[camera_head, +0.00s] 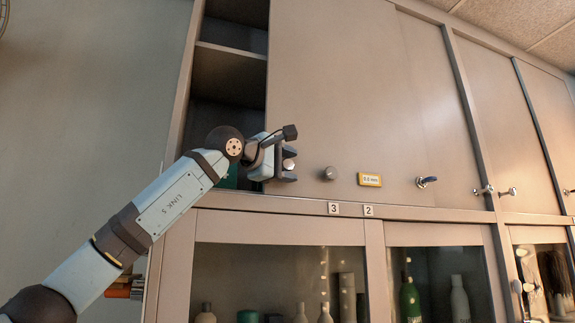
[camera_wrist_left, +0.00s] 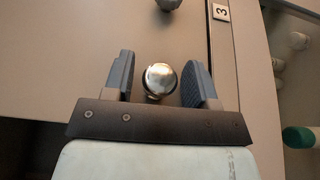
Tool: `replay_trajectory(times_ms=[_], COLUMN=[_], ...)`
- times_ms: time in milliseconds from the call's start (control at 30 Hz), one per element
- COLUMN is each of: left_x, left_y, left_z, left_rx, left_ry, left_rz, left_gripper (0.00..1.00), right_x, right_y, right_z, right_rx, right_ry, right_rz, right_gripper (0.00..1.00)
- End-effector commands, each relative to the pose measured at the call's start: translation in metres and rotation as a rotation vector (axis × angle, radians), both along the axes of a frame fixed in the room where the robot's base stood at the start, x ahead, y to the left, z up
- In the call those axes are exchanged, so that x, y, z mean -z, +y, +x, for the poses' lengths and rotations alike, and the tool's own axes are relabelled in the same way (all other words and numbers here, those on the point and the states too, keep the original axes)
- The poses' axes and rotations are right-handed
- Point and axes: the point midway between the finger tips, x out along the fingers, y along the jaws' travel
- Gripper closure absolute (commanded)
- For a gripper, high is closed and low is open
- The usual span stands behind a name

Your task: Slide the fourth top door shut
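A round metal knob (camera_head: 288,163) sits low at the door's left edge. My left gripper (camera_head: 291,166) is at this knob, its fingers on either side. In the left wrist view the knob (camera_wrist_left: 160,78) lies between the two fingers of the gripper (camera_wrist_left: 160,62). A gap shows on both sides, narrower at the right finger. My right gripper is not in view.
A second knob (camera_head: 330,173), a yellow label (camera_head: 370,180) and a handle (camera_head: 427,182) lie to the right. Tags 3 (camera_head: 334,209) and 2 (camera_head: 369,211) mark the rail. Glass-fronted lower cabinets (camera_head: 280,270) hold bottles. More top doors (camera_head: 500,125) stand at the right.

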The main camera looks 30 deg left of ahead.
Motion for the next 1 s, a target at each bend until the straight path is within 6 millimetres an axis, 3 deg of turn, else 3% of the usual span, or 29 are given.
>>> replay_trajectory(times_ms=[33, 200, 567, 1000], left_x=[0.0, 0.0, 0.001, 0.001], left_y=[0.0, 0.0, 0.012, 0.072], left_z=[0.0, 0.0, -0.013, -0.081], left_rx=[0.0, 0.0, 0.0, -0.001], left_ry=[0.0, 0.0, 0.0, 0.0], left_rz=[0.0, 0.0, 0.001, 0.001], left_gripper=[0.6, 0.99, 1.0, 1.0], right_x=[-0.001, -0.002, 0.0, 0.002], right_y=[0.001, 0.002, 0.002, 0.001], right_z=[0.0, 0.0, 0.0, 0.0], right_rx=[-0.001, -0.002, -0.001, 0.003], right_ry=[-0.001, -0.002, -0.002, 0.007], right_rz=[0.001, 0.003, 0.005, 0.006], right_gripper=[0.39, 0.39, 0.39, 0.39])
